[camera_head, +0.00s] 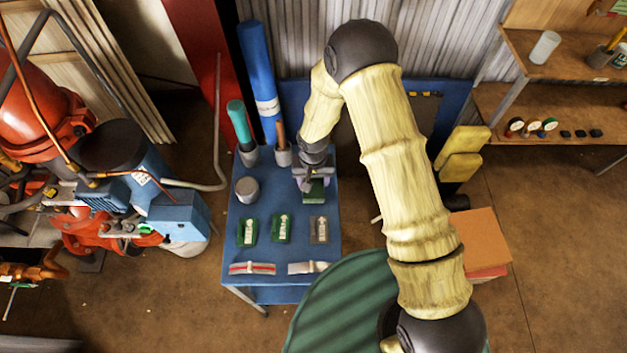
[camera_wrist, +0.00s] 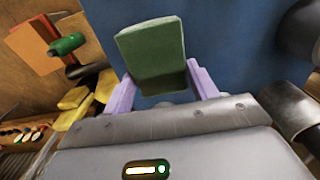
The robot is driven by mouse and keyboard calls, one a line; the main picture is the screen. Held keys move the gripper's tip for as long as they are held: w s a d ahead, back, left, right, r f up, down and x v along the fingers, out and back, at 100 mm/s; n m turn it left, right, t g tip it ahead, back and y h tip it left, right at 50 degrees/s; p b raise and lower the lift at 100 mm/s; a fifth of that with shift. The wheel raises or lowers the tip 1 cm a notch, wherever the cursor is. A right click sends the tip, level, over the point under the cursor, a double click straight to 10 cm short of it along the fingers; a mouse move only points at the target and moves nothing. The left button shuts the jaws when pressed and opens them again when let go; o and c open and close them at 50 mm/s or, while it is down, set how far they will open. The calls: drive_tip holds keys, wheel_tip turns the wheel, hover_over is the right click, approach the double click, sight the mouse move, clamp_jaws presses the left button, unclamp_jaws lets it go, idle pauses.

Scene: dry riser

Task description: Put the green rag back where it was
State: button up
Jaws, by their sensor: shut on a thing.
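The green rag (camera_head: 314,191) is a small folded dark green block. It is between the fingers of my gripper (camera_head: 315,177), over the back right part of the blue table (camera_head: 265,207). In the wrist view the green rag (camera_wrist: 152,52) is gripped between the two lilac fingers, with the blue table top (camera_wrist: 235,45) behind it. I cannot tell whether it touches the table. Two green packs with pale labels (camera_head: 247,231) (camera_head: 281,229) and a grey one (camera_head: 319,230) lie in a row in front of it.
A grey cup (camera_head: 247,190) stands left of my gripper. Holders with a teal-topped item (camera_head: 238,122) and a brown handle (camera_head: 280,133) stand behind. A red-striped strip (camera_head: 252,268) and a pale strip (camera_head: 308,268) lie at the front. Bare table shows between cup and gripper.

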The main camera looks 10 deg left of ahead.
drive_tip(key=shift+f, duration=0.8)
drive_tip(key=o, duration=0.9)
drive_tip(key=shift+r, duration=0.15)
wheel_tip(320, 180, up, 12)
drive_tip(key=shift+f+b, duration=0.1)
drive_tip(key=shift+b, duration=0.8)
